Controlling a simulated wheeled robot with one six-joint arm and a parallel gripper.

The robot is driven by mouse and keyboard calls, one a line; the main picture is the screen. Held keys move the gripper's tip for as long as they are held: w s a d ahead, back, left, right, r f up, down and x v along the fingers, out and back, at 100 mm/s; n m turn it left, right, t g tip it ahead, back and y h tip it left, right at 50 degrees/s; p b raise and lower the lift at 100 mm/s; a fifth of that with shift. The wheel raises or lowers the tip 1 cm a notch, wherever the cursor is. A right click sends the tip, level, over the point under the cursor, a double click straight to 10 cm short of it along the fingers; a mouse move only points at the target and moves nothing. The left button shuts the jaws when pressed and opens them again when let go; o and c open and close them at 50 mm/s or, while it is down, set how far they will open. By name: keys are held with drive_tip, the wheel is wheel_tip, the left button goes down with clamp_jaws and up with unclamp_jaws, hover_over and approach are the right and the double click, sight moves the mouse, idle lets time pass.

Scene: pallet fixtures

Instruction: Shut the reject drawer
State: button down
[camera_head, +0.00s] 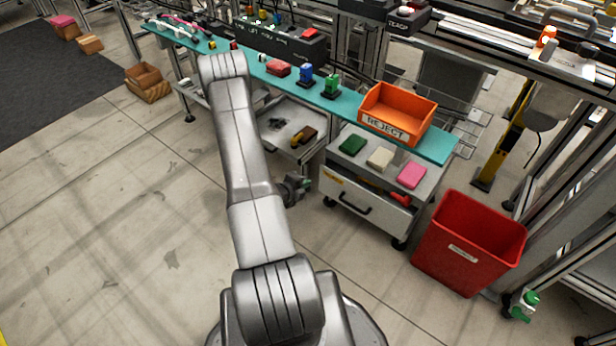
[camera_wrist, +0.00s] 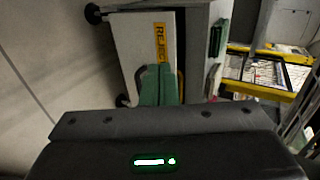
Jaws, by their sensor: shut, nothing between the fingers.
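The reject drawer (camera_head: 375,212) is in the grey cabinet under the teal bench and stands partly open. A red item (camera_head: 400,199) shows inside it. Its pale front has a dark bar handle (camera_head: 354,204) and a yellow label. In the wrist view, the drawer front (camera_wrist: 135,35) fills the upper middle, with its yellow REJECT label (camera_wrist: 160,42) turned sideways. My gripper (camera_head: 304,186) is just left of the drawer front. Contact cannot be told.
Green, cream and pink blocks (camera_head: 411,176) lie on the cabinet top. An orange REJECT bin (camera_head: 398,113) stands on the teal bench (camera_head: 432,147) above. A red bin (camera_head: 468,240) stands right of the cabinet.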

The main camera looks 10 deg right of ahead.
sight(329, 170)
drive_tip(key=x, duration=0.3)
drive_tip(key=b+x, duration=0.1)
drive_tip(key=x, duration=0.3)
drive_tip(key=r+b+x, duration=0.1)
drive_tip(key=x, duration=0.3)
drive_tip(key=shift+w+d, duration=0.2)
drive_tip(key=shift+d, duration=0.05)
drive_tip(key=shift+w+d+r, duration=0.1)
drive_tip(key=shift+w+d, duration=0.3)
drive_tip(key=shift+d, duration=0.05)
drive_tip(key=shift+w+d+b, duration=0.45)
drive_tip(key=shift+d+b, duration=0.1)
drive_tip(key=shift+b, duration=0.25)
drive_tip(key=shift+w+d, duration=0.35)
drive_tip(key=shift+d, duration=0.05)
drive_tip(key=shift+s+a+b, duration=0.1)
drive_tip(key=shift+b, duration=0.25)
